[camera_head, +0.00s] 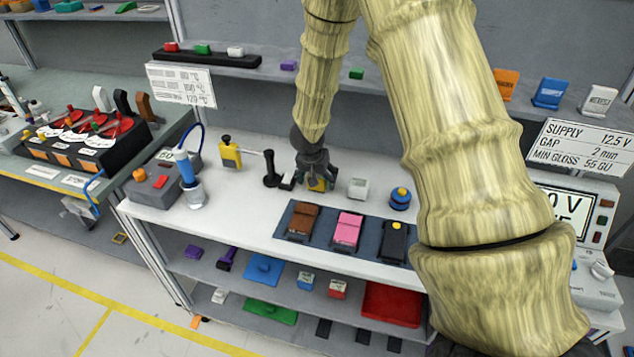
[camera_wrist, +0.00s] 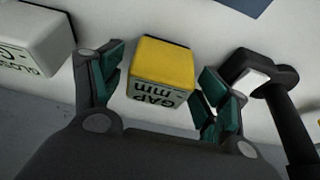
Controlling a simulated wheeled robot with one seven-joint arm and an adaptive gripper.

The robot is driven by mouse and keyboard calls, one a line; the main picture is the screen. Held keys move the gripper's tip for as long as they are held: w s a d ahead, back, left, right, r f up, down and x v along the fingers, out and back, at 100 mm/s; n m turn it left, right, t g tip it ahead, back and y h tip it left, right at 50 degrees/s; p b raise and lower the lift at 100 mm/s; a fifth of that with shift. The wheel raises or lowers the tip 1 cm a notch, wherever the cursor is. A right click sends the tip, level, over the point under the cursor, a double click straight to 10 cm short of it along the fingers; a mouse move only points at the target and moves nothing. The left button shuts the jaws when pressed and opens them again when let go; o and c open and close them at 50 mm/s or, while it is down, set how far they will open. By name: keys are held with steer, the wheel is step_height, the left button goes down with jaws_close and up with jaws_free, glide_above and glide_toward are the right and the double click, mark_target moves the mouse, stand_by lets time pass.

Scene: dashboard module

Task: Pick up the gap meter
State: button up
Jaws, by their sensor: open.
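The gap meter is a small yellow block with a pale face marked "GAP mm"; it shows in the wrist view (camera_wrist: 162,66) and stands on the white bench top. In the head view it is mostly hidden, with a bit of yellow showing (camera_head: 318,185) under my gripper (camera_head: 316,172). In the wrist view my gripper (camera_wrist: 163,92) is open, with one green-padded finger on each side of the gap meter. Gaps show between the pads and the block.
A white gloss meter (camera_wrist: 35,45) stands close on one side, also visible in the head view (camera_head: 358,188). A black handled tool (camera_head: 271,170) stands close on the other. A dark tray (camera_head: 345,260) with brown, pink and black items lies in front. A shelf (camera_head: 270,68) runs behind.

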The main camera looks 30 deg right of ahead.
steer(key=shift+s+r, duration=0.2)
steer(key=shift+c, duration=0.8)
steer(key=shift+a, duration=0.1)
steer(key=c, duration=1)
